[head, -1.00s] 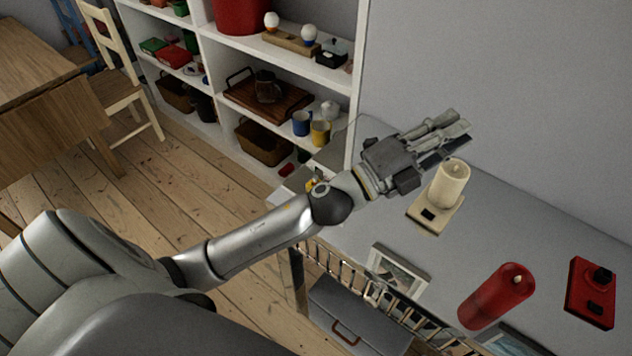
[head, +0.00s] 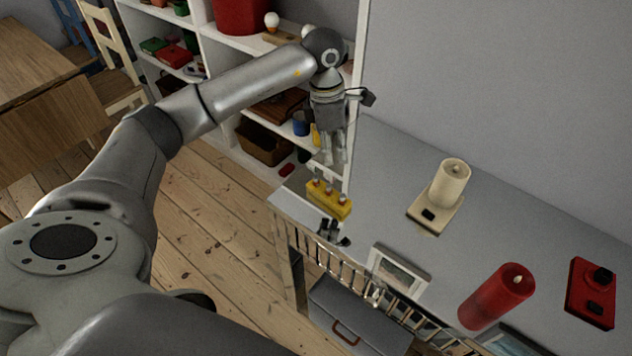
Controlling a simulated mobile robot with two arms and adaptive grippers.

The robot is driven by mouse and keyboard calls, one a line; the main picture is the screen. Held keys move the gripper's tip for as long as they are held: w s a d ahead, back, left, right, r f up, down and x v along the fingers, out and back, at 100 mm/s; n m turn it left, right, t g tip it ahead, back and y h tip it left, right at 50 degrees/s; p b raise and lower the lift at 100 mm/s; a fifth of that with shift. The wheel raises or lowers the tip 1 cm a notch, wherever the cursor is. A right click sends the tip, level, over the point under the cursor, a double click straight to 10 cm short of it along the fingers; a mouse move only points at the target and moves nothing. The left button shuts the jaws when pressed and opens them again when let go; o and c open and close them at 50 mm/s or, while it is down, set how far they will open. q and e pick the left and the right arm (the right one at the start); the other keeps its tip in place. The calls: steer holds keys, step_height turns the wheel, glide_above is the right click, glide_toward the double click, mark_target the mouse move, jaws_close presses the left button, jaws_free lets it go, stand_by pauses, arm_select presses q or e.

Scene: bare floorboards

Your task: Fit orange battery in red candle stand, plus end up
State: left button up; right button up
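The red candle stand (head: 592,292), a flat red block with black parts on top, lies on the grey tabletop at the far right. A red candle (head: 497,295) stands to its left, apart from it. I cannot make out an orange battery. My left gripper (head: 334,158) hangs fingers down at the table's far left end, near and above a yellow holder (head: 329,198) with several small upright pieces in it. Its fingers look close together; whether anything is between them is too small to tell. My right gripper is not in view.
A cream candle (head: 450,184) stands on a cream base (head: 434,214) mid-table. A white shelf unit (head: 357,60) rises behind the left end.

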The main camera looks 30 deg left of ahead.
arm_select(q)
steer(key=a+r+y, duration=0.1)
steer(key=a+y, duration=0.1)
steer(key=a, duration=0.2)
glide_above(316, 176)
steer(key=f, duration=0.4)
steer(key=shift+w+f+p, duration=0.2)
steer(key=shift+f+p, duration=0.15)
steer(key=shift+p, duration=0.05)
steer(key=f+p, duration=0.1)
steer(key=f, duration=0.1)
steer(key=f+p, duration=0.1)
steer(key=f, duration=0.2)
steer(key=shift+s+f, duration=0.2)
steer(key=shift+f, duration=0.3)
jaws_close()
